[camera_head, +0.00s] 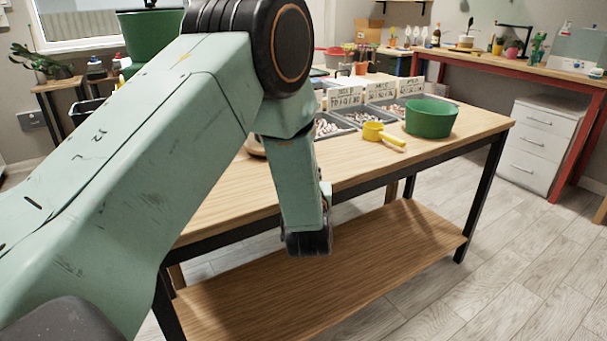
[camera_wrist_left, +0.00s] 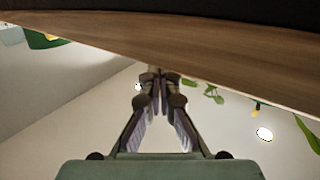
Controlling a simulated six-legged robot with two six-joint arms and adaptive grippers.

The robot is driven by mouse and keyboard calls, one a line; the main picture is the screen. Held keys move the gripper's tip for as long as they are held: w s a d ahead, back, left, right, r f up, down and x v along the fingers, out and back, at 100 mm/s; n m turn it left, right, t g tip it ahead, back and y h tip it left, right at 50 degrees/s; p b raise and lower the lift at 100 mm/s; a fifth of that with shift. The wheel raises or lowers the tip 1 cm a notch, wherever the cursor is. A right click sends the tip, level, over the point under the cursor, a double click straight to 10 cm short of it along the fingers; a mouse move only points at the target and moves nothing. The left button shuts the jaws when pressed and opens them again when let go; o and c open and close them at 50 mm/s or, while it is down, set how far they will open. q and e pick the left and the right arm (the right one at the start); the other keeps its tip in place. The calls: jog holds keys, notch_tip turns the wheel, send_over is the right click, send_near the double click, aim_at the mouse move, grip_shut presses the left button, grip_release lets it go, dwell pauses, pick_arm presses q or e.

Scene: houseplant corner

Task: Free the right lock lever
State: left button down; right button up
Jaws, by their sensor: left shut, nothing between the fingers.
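I cannot make out a lock lever in either view. My left arm crosses the head view from the left and bends down in front of the wooden table (camera_head: 255,190). Its wrist hangs beside the table's front edge, and the fingers there are mostly hidden. In the left wrist view my left gripper (camera_wrist_left: 160,78) is shut, its fingertips together with nothing between them. A wooden board's edge (camera_wrist_left: 190,50) runs across the picture just beyond the fingertips; I cannot tell whether they touch it. My right gripper is in neither view.
On the table stand a green bowl (camera_head: 431,118), a yellow scoop (camera_head: 383,133) and grey bins (camera_head: 357,118) with labels. A lower wooden shelf (camera_head: 330,270) is bare. A white drawer unit (camera_head: 541,145) stands at the right. The floor in front of it is clear.

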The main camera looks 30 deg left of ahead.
aim_at(326, 173)
pick_arm(q)
jog(key=shift+w+d+n+g+y, duration=0.2)
jog(key=shift+w+n+g+y, duration=0.1)
jog(key=shift+w+n+y, duration=0.15)
jog(key=shift+w+d+p, duration=0.15)
jog(key=shift+w+p, duration=0.15)
jog(key=shift+p, duration=0.1)
jog(key=shift+w+d+y, duration=0.15)
jog(key=shift+w+y, duration=0.1)
jog(key=shift+w, duration=0.2)
jog(key=n+g+y, duration=0.1)
jog(key=w+n+g+y+p, duration=0.1)
jog(key=shift+w+d+n+g+y, duration=0.1)
jog(key=shift+w+n+g+y, duration=0.15)
jog(key=shift+g+y, duration=0.15)
jog(key=shift+w+a+g, duration=0.25)
jog(key=shift+w+g, duration=0.05)
jog(key=shift+w+a+p, duration=0.2)
jog(key=shift+w+p, duration=0.25)
jog(key=shift+w, duration=0.35)
jog(key=shift+w+a, duration=0.15)
